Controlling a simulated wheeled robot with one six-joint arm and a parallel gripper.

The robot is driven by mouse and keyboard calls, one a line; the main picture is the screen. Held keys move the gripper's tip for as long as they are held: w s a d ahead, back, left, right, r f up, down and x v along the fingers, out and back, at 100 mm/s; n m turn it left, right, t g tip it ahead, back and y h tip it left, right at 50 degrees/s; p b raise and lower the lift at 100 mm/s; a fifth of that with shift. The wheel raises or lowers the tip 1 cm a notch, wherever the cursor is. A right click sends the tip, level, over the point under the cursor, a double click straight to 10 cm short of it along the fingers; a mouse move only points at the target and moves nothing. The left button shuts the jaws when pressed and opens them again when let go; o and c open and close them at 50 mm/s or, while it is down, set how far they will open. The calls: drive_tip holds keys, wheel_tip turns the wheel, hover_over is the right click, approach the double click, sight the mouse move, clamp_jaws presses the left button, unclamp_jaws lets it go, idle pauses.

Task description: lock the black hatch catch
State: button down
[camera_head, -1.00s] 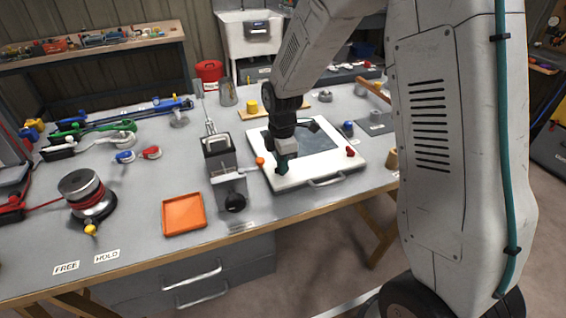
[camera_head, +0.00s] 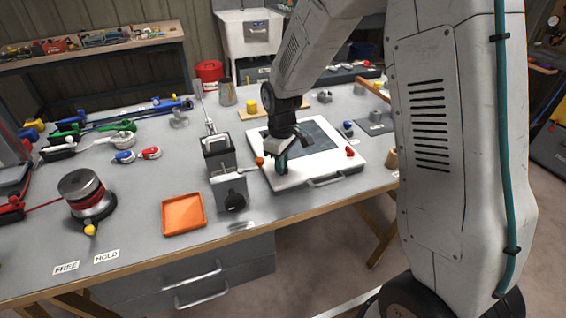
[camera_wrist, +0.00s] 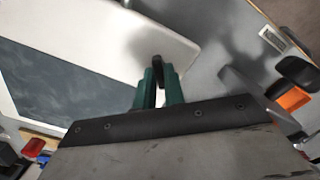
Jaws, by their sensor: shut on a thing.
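The white hatch panel (camera_head: 318,172) with a dark window lies flat on the bench. Its light face also fills the upper left of the wrist view (camera_wrist: 140,30). My gripper (camera_head: 282,167) points down at the panel's near left corner. In the wrist view its green fingers (camera_wrist: 159,88) are shut on the black hatch catch (camera_wrist: 157,66). Only the top of the catch shows between and beyond the fingers. In the head view the fingers hide the catch.
A red catch (camera_head: 350,151) sits on the panel's right side. A grey fixture (camera_head: 229,187) with an orange-knobbed lever (camera_head: 259,161) stands close left of my gripper. An orange tray (camera_head: 184,214) lies at the front.

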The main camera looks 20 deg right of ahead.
drive_tip(key=m, duration=0.4)
drive_tip(key=shift+w+a+m, duration=0.1)
drive_tip(key=shift+m, duration=0.2)
drive_tip(key=shift+r+m, duration=0.1)
drive_tip(key=shift+m, duration=1.5)
drive_tip(key=c, duration=1.5)
unclamp_jaws()
wheel_tip(320, 180, up, 8)
drive_tip(key=shift+f, duration=0.15)
